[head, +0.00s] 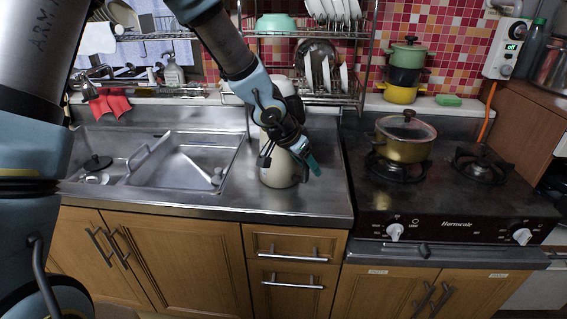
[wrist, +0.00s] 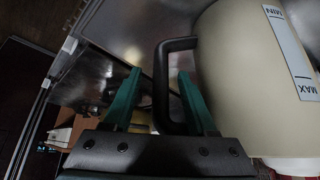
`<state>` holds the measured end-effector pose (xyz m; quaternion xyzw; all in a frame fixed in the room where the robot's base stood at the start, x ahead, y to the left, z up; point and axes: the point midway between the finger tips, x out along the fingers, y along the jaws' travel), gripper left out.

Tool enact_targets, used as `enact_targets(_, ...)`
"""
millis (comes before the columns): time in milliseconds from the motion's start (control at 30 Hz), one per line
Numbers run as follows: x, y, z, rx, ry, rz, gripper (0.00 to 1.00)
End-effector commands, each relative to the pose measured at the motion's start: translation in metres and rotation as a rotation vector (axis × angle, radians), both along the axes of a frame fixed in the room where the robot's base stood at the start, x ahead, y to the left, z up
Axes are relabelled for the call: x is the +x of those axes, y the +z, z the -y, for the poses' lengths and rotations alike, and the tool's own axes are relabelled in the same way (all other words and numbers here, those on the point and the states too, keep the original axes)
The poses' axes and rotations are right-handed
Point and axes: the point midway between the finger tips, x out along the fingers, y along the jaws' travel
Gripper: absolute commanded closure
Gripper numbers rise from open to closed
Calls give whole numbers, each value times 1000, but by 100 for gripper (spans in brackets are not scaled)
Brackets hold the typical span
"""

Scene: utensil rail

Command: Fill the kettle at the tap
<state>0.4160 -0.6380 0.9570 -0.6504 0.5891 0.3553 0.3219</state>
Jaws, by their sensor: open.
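The cream kettle (head: 278,172) stands on the steel counter between the sink and the stove, partly hidden behind my arm. In the wrist view the kettle (wrist: 232,75) shows its MIN/MAX window and black handle (wrist: 162,85). My gripper (wrist: 159,76) is open, with one green finger on each side of the handle. In the head view my gripper (head: 310,163) is at the kettle's right side. The tap (head: 95,75) is at the back left, above the sink (head: 225,160).
A dish rack (head: 361,60) stands behind the kettle. A lidded pot (head: 403,140) sits on the stove (head: 450,205) to the right. The counter's front strip is clear.

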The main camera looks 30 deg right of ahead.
Motion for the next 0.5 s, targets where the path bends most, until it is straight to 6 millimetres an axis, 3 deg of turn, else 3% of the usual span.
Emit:
enact_targets(200, 1, -20, 12, 1, 0, 0, 43)
enact_targets(433, 1, -21, 13, 0, 0, 0, 43)
enact_targets(500, 2, -21, 13, 0, 0, 0, 48)
